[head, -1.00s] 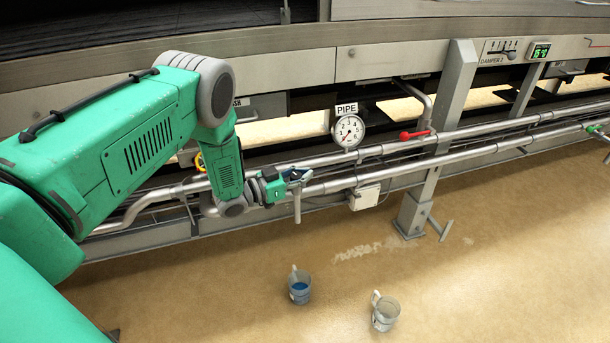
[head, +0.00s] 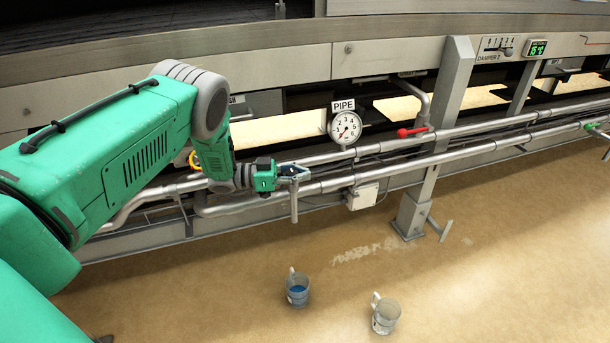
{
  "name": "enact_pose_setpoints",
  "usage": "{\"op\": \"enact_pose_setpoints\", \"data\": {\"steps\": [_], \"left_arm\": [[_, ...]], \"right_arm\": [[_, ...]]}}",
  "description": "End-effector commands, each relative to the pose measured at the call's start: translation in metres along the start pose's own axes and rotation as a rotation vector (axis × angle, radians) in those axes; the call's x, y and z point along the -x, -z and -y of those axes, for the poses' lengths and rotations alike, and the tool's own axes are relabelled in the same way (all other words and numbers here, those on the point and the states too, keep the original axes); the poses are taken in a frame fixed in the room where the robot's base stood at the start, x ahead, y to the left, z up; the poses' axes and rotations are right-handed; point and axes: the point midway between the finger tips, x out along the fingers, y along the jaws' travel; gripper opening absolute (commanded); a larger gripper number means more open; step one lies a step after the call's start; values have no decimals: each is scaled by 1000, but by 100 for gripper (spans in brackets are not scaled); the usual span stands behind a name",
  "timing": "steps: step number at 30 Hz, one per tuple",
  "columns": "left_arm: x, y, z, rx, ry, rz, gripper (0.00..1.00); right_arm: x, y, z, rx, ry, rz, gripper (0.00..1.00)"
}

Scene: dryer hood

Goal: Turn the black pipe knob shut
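My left gripper (head: 296,172) is at the two silver pipes, left of and below the round PIPE gauge (head: 345,128). Its fingers point to the right, above a short grey pipe stub (head: 294,206) that hangs down. The fingers are small and overlap the pipes, so I cannot tell whether they are open or touch anything. I cannot make out the black pipe knob; the gripper may hide it. My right gripper is not in view.
A red-handled valve (head: 412,131) sits right of the gauge. A yellow handle (head: 194,160) shows partly behind my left arm. A grey post (head: 444,110) crosses the pipes. Two cups, one with blue contents (head: 298,289) and one clear (head: 385,315), stand on the open tan floor.

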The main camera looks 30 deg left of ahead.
Motion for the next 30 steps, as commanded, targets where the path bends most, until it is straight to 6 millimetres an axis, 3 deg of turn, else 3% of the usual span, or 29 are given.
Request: {"op": "enact_pose_setpoints", "data": {"steps": [7, 10, 21, 30], "left_arm": [[7, -4, 1, 4, 6, 9, 0], [6, -3, 1, 3, 6, 8, 37], [1, 4, 1, -2, 3, 3, 37], [4, 54, 2, 0, 4, 0, 37]], "right_arm": [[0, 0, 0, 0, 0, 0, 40], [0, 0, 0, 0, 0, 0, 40], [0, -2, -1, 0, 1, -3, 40], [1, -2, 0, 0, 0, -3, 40]]}}
